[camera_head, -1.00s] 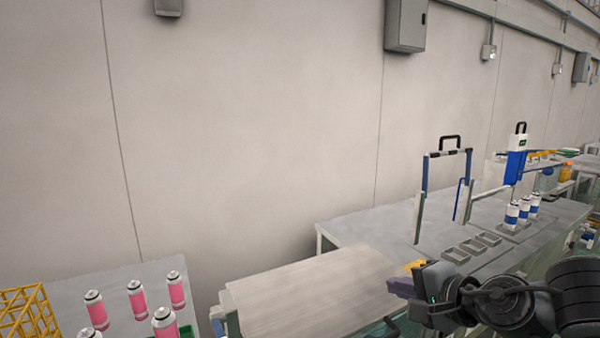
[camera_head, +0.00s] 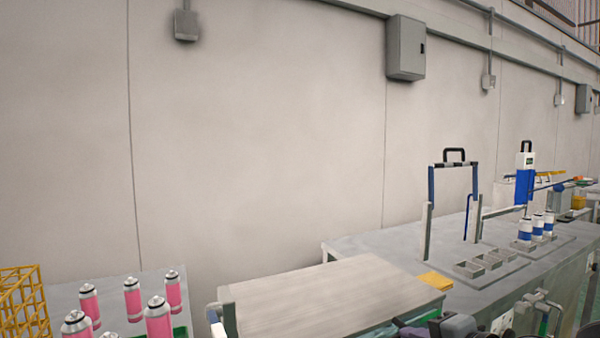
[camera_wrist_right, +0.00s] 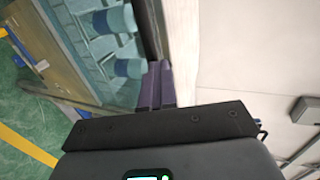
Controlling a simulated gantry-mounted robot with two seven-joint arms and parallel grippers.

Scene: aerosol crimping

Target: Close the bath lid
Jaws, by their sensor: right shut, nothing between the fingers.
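My right gripper (camera_head: 412,330) is at the bottom edge, near the lid's front right. In the wrist view its purple fingers (camera_wrist_right: 158,85) are together and empty, close to the lid edge; contact is unclear. My left gripper is not in view.
Blue-banded cans (camera_wrist_right: 118,20) show inside the bath. Pink cans (camera_head: 132,298) and a yellow rack (camera_head: 22,300) stand left. A grey table (camera_head: 375,245) at right carries a yellow cloth (camera_head: 435,281), blue-and-white cans (camera_head: 537,228) and a frame (camera_head: 454,170). The wall is behind.

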